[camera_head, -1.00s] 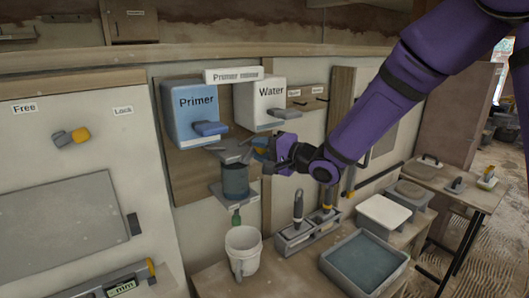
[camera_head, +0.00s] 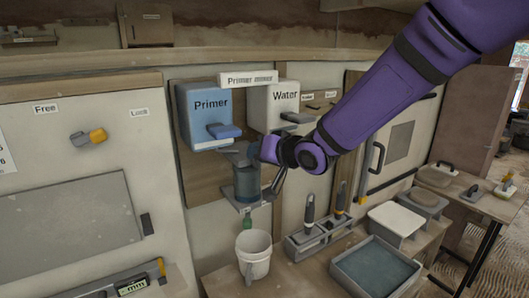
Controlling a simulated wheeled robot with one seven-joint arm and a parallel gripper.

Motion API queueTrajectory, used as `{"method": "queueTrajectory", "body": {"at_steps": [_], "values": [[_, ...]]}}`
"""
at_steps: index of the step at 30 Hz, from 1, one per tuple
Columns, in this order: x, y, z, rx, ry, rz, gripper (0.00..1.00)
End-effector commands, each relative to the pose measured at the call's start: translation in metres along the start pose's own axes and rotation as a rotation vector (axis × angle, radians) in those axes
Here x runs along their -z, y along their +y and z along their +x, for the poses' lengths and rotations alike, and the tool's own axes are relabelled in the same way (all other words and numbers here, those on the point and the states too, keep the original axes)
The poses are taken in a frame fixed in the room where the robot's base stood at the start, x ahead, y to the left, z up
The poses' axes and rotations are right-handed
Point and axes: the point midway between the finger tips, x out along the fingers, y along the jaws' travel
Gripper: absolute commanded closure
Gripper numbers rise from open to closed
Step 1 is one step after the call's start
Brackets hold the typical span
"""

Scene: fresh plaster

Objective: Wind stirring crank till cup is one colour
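The mixing cup (camera_head: 247,184), dark grey-blue, stands upright on a small shelf (camera_head: 230,203) under the Primer tank (camera_head: 205,110) and the Water tank (camera_head: 280,105). Grey crank parts (camera_head: 235,156) show just above the cup. My gripper (camera_head: 270,172) is at the cup's upper right, close to the crank. My purple wrist covers the crank's right side, so the grip and the crank handle cannot be made out. The colour inside the cup is not visible.
A white bucket (camera_head: 254,256) stands below the shelf. A tool rack (camera_head: 318,236), a grey tray (camera_head: 375,268) and a white-topped box (camera_head: 393,220) are on the bench to the right. A yellow-tipped Free/Lock handle (camera_head: 95,136) is on the left panel.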

Motion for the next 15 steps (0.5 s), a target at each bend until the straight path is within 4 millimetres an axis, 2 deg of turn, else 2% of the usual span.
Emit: {"method": "queueTrajectory", "body": {"at_steps": [15], "values": [[-0.020, -0.013, 0.008, -0.173, -0.003, -0.424, 0.95]]}}
